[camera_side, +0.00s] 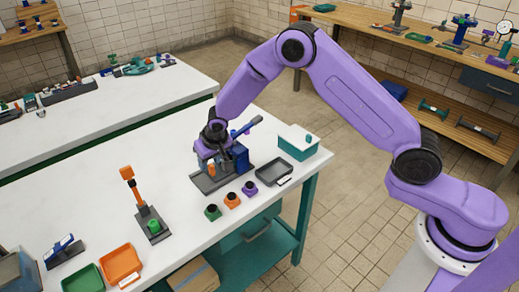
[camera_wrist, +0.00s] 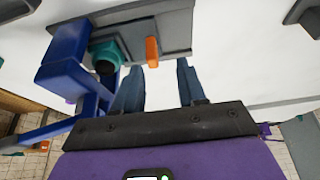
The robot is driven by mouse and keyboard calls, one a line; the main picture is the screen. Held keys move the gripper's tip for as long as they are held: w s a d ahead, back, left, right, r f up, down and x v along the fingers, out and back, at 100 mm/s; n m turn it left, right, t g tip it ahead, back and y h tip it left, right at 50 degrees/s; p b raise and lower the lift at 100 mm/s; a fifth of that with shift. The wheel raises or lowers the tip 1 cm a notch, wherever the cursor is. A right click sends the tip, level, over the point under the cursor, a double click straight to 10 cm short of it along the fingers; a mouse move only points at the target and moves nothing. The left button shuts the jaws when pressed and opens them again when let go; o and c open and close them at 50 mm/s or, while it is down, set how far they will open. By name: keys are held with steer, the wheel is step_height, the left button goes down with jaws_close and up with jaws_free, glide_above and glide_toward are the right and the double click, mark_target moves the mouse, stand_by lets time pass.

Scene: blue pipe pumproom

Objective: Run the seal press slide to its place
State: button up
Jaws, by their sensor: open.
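The seal press has a blue frame (camera_wrist: 68,58) with a lever and a grey base (camera_side: 208,183); it stands on the white table. In the wrist view a teal cylinder (camera_wrist: 107,55) sits inside the blue frame. An orange upright tab (camera_wrist: 152,50), which looks like the slide's handle, stands on the grey base (camera_wrist: 175,30) to the right of the cylinder. My gripper (camera_wrist: 160,68) is open, its two fingers pointing at the base with the tab between their lines, near the tips. I cannot tell whether a finger touches it. In the side view my gripper (camera_side: 214,163) partly hides the press.
Green, orange and purple small blocks (camera_side: 232,201) stand in front of the press. A dark tray (camera_side: 274,172) and a teal-and-white box (camera_side: 298,143) are to its right. An orange-handled tool (camera_side: 131,182) stands to the left. Orange and green trays (camera_side: 120,264) lie near the front edge.

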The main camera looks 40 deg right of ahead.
steer(key=v, duration=1.5)
steer(key=x, duration=1.9)
steer(key=shift+s+f, duration=0.1)
steer(key=shift+f, duration=0.15)
steer(key=a, duration=0.4)
steer(key=v, duration=1.8)
steer(key=s+d+r+n+g, duration=0.1)
steer(key=s+d+r+n, duration=0.1)
steer(key=s, duration=0.6)
steer(key=s+d+r+n+g, duration=0.1)
steer(key=s+d+r+n, duration=0.1)
steer(key=s, duration=0.6)
steer(key=shift+s+d+r+n, duration=0.15)
steer(key=shift+d+r+n, duration=0.25)
steer(key=shift+n, duration=0.5)
steer(key=shift+d+f, duration=0.1)
steer(key=m+t, duration=0.2)
steer(key=m, duration=0.4)
glide_above(208, 173)
steer(key=s+a, duration=0.4)
steer(key=s, duration=0.4)
step_height(208, 173, down, 5)
steer(key=x, duration=1.7)
steer(key=shift+d+f, duration=0.25)
